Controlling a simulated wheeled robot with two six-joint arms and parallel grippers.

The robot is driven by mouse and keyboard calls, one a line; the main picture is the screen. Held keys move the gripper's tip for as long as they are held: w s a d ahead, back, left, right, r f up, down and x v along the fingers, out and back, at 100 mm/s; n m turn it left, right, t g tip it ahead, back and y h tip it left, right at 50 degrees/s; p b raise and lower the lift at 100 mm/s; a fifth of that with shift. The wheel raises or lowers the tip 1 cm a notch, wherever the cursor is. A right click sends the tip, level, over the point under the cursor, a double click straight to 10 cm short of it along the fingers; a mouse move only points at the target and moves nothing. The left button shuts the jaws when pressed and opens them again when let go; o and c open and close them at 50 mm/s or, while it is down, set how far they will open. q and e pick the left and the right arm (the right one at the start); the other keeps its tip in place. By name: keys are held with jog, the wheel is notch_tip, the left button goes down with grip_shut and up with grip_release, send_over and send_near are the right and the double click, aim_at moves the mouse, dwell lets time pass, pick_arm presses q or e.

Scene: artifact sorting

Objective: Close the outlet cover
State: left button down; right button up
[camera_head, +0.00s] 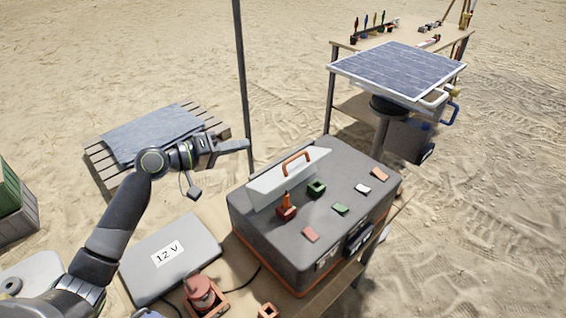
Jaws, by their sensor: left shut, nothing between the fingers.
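A pale panel with an orange handle (290,180) stands tilted up along the back left of a large grey case (255,230); it looks like the outlet cover, standing open, but I cannot be sure. Dark fittings (358,240) show on the case's front right side, too small to make out. My left gripper (246,145) is shut and empty, in the air behind and left of the pale panel, apart from it in the picture. My right gripper is not in view.
Several small red, green and white pieces lie on the case top, with a red holder (286,212). A grey box marked 12 V (150,275) and a red device (204,296) are left of the case. A dark pole (242,80) rises behind my gripper. A solar panel (400,68) stands back right.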

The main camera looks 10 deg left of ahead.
aim_at(293, 174)
pick_arm(q)
jog(key=p+x, duration=0.2)
jog(key=x, duration=0.8)
jog(key=shift+w+d+f, duration=0.1)
jog(key=shift+d, duration=0.1)
jog(key=shift+s+d+f+p, duration=0.8)
jog(key=shift+s+d+f, duration=0.15)
jog(key=shift+d, duration=0.1)
jog(key=shift+s+d+f, duration=0.1)
jog(key=shift+d+f, duration=0.1)
jog(key=shift+f, duration=0.1)
